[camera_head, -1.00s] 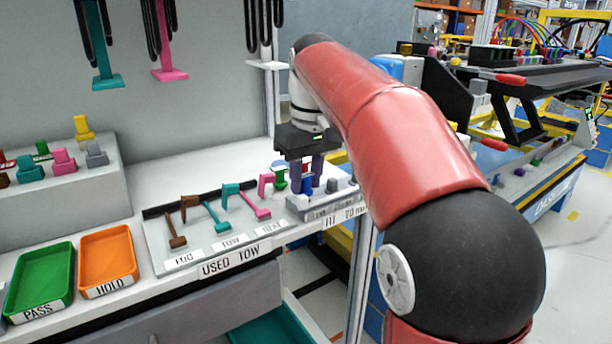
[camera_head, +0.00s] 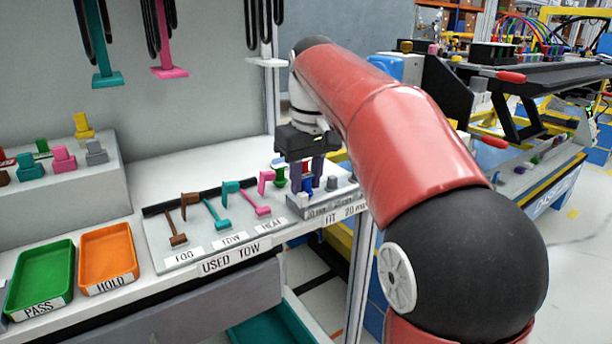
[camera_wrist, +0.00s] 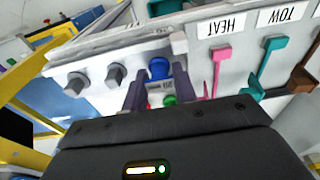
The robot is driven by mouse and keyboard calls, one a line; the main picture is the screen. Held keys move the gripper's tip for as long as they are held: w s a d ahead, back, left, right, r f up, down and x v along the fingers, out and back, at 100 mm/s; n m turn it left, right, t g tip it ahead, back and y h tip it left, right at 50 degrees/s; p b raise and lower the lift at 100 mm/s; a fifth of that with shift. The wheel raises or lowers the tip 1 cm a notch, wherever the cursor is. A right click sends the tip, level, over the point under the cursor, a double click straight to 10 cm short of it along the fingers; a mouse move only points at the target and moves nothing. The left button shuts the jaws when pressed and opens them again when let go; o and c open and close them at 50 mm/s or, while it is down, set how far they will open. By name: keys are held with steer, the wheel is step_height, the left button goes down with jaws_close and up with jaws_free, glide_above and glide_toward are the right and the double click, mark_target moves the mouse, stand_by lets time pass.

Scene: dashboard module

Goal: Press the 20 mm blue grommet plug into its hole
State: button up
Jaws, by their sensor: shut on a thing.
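My gripper (camera_head: 307,184) points down over the grey fixture block (camera_head: 345,200) at the right end of the bench. Its two dark fingers are shut on the blue plug (camera_head: 307,186). The wrist view also shows the blue plug (camera_wrist: 158,68) between the fingertips of my gripper (camera_wrist: 158,76). A small label reading "20" lies just below the plug in that view. The plug's lower end and the hole are hidden, so I cannot tell whether it is seated or how deep.
Grey pegs (camera_wrist: 115,75) stand beside the plug on the block. A green spool-shaped piece (camera_head: 280,176) and a pink hook (camera_head: 264,185) stand close left. Teal and brown hooks stand on the labelled board (camera_head: 190,238). Green (camera_head: 40,278) and orange (camera_head: 107,258) trays lie far left.

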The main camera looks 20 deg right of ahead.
mark_target(309, 180)
steer(key=shift+f, duration=0.4)
steer(key=o, duration=0.9)
steer(key=shift+o, duration=0.2)
steer(key=r, duration=0.2)
steer(key=r+p, duration=0.1)
steer(key=r, duration=0.5)
steer(key=shift+s+d+p, duration=0.15)
steer(key=shift+s+p, duration=0.15)
steer(key=shift+s, duration=0.1)
steer(key=shift+f, duration=0.1)
steer(key=s+f+m+t, duration=0.3)
steer(key=s+f+t, duration=0.1)
steer(key=s+f, duration=1.7)
steer(key=shift+s+m+h, duration=0.15)
steer(key=shift+m+h, duration=0.15)
